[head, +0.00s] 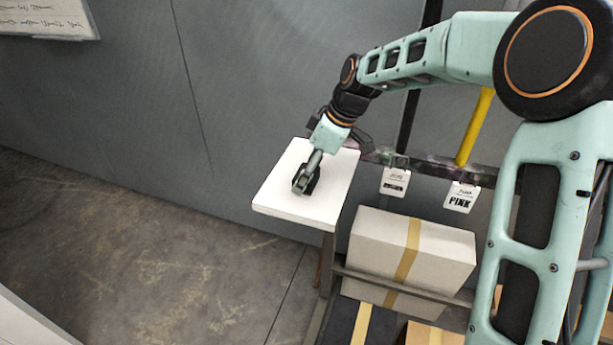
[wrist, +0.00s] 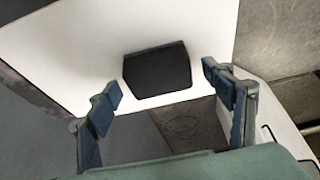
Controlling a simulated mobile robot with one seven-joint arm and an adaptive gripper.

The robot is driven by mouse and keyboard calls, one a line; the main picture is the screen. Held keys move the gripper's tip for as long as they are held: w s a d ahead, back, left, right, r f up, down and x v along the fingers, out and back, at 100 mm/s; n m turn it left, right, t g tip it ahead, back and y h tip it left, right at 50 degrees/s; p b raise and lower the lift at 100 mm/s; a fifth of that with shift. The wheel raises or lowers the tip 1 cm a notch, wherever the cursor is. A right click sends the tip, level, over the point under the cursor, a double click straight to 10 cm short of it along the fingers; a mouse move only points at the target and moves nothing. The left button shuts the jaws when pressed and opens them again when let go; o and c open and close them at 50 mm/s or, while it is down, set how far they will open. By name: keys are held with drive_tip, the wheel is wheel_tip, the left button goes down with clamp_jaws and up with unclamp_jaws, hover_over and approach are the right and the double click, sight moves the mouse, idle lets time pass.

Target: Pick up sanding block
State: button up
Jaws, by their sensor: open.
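The sanding block, a dark, nearly black block (wrist: 157,70), lies on a white tabletop (wrist: 85,50) in the wrist view, close to the tabletop's edge. My gripper (wrist: 163,95) is open, with one blue-padded finger to the left of the block and one to the right. Both fingers appear apart from it, and nothing is held. In the head view my gripper (head: 303,184) points down over the small white table (head: 285,205). A dark patch beside the fingers there may be the block, but the gripper partly hides it.
A taped cardboard box (head: 385,248) stands right of the white table. Two white labels, one reading PINK (head: 461,197), hang from a dark rail above it. A yellow pole (head: 475,128) rises behind. Bare concrete floor (head: 140,260) lies open to the left.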

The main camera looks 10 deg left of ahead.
drive_tip(key=shift+a+f, duration=0.15)
drive_tip(key=shift+f, duration=0.25)
drive_tip(key=shift+c, duration=0.5)
drive_tip(key=c, duration=1.2)
drive_tip(key=shift+r, duration=0.1)
drive_tip(key=shift+c, duration=0.2)
